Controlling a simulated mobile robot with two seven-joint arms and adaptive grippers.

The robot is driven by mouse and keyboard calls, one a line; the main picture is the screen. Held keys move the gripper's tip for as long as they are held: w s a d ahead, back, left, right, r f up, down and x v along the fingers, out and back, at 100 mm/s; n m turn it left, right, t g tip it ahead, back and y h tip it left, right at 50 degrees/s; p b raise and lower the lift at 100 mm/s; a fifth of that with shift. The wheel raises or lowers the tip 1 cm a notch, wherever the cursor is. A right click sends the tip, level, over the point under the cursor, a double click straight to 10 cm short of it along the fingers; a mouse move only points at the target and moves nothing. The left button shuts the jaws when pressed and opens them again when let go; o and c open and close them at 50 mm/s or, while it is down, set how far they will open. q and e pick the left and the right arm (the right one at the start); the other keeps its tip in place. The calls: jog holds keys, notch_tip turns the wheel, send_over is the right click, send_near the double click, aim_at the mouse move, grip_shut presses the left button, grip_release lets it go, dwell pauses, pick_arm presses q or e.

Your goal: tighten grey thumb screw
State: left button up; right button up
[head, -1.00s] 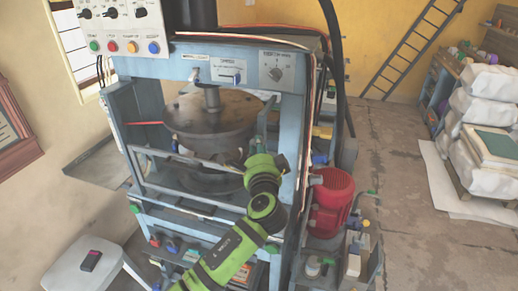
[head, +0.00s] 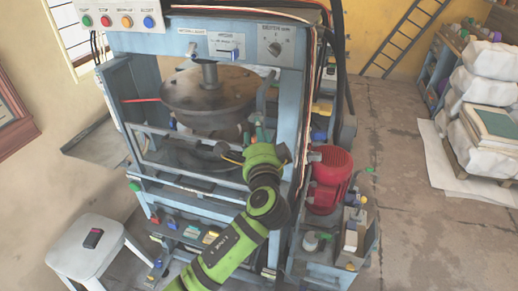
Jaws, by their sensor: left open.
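My left gripper (head: 229,154) is at the end of the green arm that rises from the bottom of the head view. It points left into the front of the blue press frame (head: 292,130), below and in front of the round dark press plate (head: 180,96). It is small and dark against the machine. It is open, and I see nothing held in it. I cannot make out a grey thumb screw; it is too small or hidden behind the gripper and wrist. My right gripper is not in view.
A control panel (head: 119,14) with coloured buttons is at the top. A red motor (head: 331,180) and a low cart (head: 315,268) stand right of the press. A white stool (head: 76,253) is at lower left. Wrapped sacks (head: 490,75) are far right, with clear floor (head: 410,200) between.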

pick_arm(q)
jog(key=s, duration=0.7)
jog(key=shift+d, duration=0.2)
